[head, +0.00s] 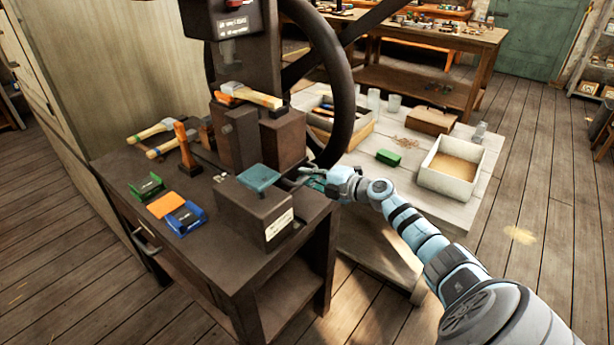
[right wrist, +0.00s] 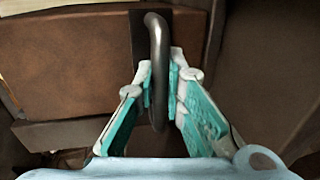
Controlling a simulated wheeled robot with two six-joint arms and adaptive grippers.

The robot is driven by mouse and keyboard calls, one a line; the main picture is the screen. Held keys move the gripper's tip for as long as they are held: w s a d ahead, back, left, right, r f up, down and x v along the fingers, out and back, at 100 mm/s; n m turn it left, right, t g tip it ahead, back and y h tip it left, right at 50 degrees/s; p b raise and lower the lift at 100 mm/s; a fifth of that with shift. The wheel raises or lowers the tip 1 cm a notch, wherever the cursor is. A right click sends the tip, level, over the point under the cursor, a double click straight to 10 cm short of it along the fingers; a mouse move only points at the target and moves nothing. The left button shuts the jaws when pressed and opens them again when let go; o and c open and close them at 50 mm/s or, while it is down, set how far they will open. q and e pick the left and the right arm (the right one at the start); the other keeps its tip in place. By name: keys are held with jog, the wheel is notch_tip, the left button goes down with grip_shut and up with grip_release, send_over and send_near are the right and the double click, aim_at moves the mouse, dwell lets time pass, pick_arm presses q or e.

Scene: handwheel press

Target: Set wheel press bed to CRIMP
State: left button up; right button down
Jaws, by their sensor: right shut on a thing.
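The wheel press is a dark column with a large dark handwheel (head: 347,128) at its right side. In front of the column, a brown block (head: 243,208) with a teal pad (head: 259,177) on top looks like the press bed. A white label (head: 279,224) is on its front; the print is too small to read. My right gripper (head: 312,180) is at the block's right rear side. In the right wrist view, its teal fingers are closed around a dark curved metal bar (right wrist: 155,30) beside a brown panel (right wrist: 75,65).
A pale table (head: 400,192) behind my right arm holds an open box (head: 450,180) and a green block (head: 388,158).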

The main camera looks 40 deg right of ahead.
jog(key=c, duration=1.9)
grip_release()
jog(key=shift+w+r, duration=0.1)
jog(key=shift+r, duration=0.05)
jog(key=shift+o, duration=1.2)
jog(key=shift+w, duration=0.15)
jog(key=shift+s+d, duration=0.1)
jog(key=shift+s, duration=0.25)
jog(key=v, duration=0.6)
jog(key=shift+s, duration=0.45)
jog(key=shift+d, duration=0.1)
